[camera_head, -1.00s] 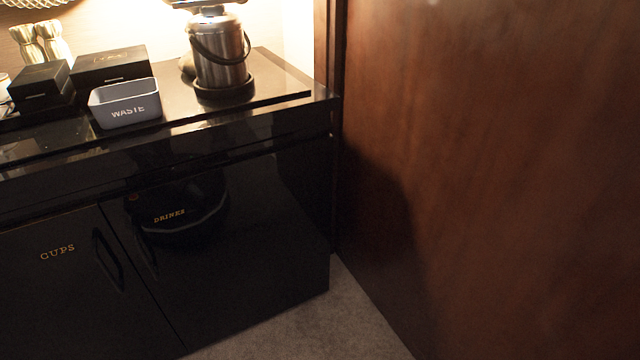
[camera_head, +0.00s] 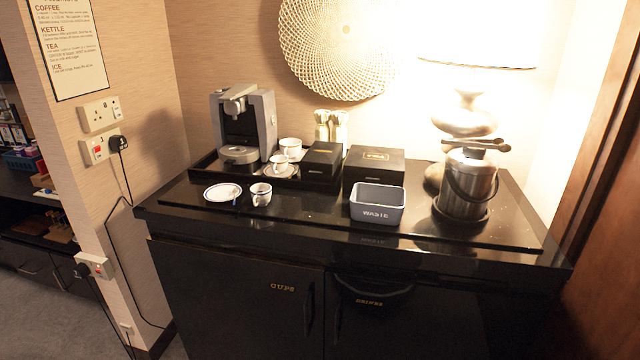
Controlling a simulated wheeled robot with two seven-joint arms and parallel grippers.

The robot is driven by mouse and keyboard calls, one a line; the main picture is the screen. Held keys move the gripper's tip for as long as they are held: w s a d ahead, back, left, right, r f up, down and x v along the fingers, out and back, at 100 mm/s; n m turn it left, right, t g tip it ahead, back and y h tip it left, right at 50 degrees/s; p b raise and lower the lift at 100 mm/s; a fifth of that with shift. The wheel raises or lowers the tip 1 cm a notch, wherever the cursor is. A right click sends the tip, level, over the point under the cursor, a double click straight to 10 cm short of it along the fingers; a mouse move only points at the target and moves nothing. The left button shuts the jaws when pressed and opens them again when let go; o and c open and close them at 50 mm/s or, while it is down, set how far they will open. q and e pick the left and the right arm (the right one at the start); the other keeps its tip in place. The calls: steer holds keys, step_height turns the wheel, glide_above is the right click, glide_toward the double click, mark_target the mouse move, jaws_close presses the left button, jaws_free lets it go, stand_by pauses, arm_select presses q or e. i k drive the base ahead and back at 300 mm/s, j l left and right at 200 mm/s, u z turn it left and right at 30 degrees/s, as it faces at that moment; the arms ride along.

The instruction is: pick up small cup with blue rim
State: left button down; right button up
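A small white cup with a dark, bluish rim (camera_head: 261,195) stands upright on the black counter, just right of a white saucer with a dark rim (camera_head: 222,192). Behind it, another small white cup (camera_head: 280,163) sits on a saucer (camera_head: 283,173) on the tray beside the coffee machine. A third white cup with a dark rim (camera_head: 290,146) stands behind that one. The rims are too small to tell their colours apart with certainty. Neither of my grippers shows in the head view.
A coffee machine (camera_head: 244,125) stands behind the cups. Black boxes (camera_head: 322,159), a grey WASTE bin (camera_head: 377,205) and a steel ice bucket (camera_head: 466,185) stand to the right. A lamp (camera_head: 468,115) is behind. The counter's front edge is nearly clear; a brown wall closes the right side.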

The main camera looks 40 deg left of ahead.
mark_target(260, 198)
steer(key=u, duration=1.65)
steer(key=i+j, duration=0.1)
steer(key=j, duration=0.1)
